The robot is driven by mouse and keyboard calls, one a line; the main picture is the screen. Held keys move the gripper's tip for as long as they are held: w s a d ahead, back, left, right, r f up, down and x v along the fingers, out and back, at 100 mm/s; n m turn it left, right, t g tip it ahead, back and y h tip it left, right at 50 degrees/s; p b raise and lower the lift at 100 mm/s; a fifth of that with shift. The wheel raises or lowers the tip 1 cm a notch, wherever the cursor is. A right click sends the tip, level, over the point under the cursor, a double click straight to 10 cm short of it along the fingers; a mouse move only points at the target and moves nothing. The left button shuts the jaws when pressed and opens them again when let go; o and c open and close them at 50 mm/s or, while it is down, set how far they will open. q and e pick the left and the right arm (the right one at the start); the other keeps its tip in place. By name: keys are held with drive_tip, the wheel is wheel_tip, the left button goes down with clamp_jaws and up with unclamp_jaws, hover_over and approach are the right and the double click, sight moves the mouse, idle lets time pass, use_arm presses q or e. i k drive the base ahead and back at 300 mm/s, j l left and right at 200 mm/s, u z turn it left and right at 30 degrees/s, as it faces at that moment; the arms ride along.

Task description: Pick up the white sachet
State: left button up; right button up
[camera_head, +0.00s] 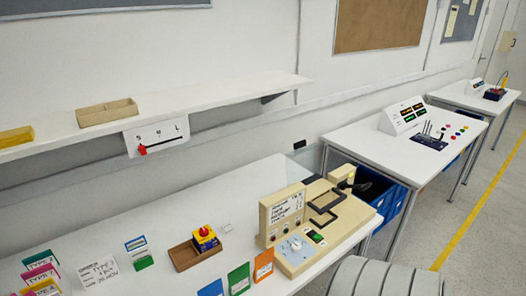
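No thing is plainly a white sachet. Neither of my grippers is in view.
A beige machine (283,216) with a dial and a black frame stands at the table's right. The tray holds a yellow block with a red top (205,238). Coloured packets (238,279) stand near the front. A wall shelf (210,95) overhangs behind.

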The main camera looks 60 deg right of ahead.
sight(228, 227)
drive_tip(key=z, duration=1.5)
drive_tip(key=u, duration=1.5)
drive_tip(key=z, duration=1.5)
drive_tip(key=l+u, duration=0.15)
